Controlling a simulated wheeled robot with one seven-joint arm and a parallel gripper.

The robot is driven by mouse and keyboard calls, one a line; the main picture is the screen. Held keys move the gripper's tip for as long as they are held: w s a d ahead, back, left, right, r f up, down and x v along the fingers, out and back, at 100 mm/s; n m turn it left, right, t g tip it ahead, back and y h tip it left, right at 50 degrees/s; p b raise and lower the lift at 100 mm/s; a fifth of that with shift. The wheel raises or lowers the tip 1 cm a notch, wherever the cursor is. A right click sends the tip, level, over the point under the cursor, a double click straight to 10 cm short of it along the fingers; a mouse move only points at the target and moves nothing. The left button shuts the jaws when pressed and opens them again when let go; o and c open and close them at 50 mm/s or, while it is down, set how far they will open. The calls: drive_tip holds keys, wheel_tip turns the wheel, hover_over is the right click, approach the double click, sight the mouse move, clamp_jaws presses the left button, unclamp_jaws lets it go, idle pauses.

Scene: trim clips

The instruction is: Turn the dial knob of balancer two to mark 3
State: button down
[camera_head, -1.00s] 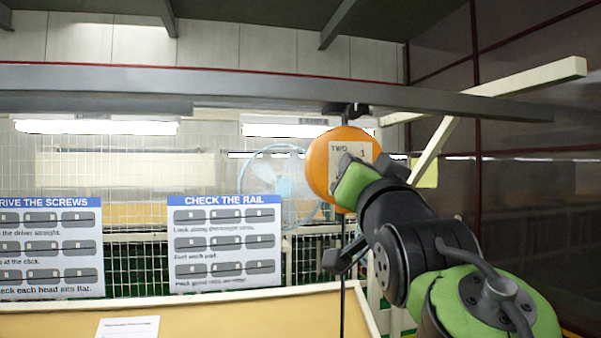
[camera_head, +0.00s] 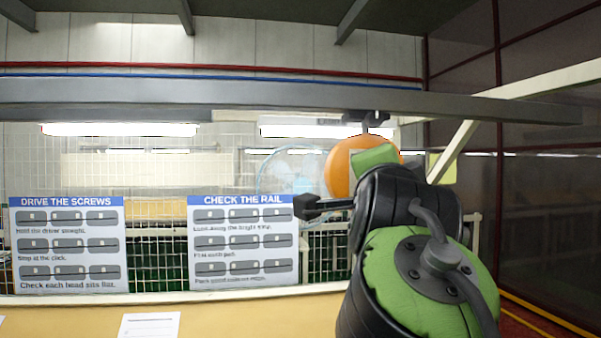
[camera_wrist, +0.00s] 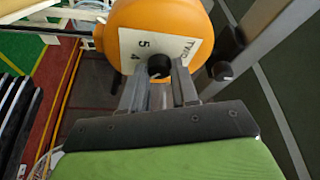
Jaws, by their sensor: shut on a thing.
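The orange balancer two (camera_head: 338,172) hangs under the grey beam in the head view, its face mostly hidden by my arm. In the wrist view the balancer (camera_wrist: 148,14) fills the top middle. The black dial knob (camera_wrist: 159,66) sits at the plate's lower edge. My gripper (camera_wrist: 159,80) is shut on the knob, one finger at each side. The knob's pointer and mark 3 cannot be made out. The fingertips are hidden in the head view.
The grey beam (camera_head: 250,96) runs across above the balancer. Two instruction boards (camera_head: 68,245) (camera_head: 243,240) hang on the mesh at the left. A tan bench top (camera_head: 250,312) lies below. A dark round end (camera_wrist: 222,70) is close to the right finger in the wrist view.

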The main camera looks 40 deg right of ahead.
drive_tip(key=shift+m, duration=0.4)
drive_tip(key=c, duration=0.9)
unclamp_jaws()
drive_tip(key=shift+o, duration=0.2)
drive_tip(key=shift+f, duration=0.15)
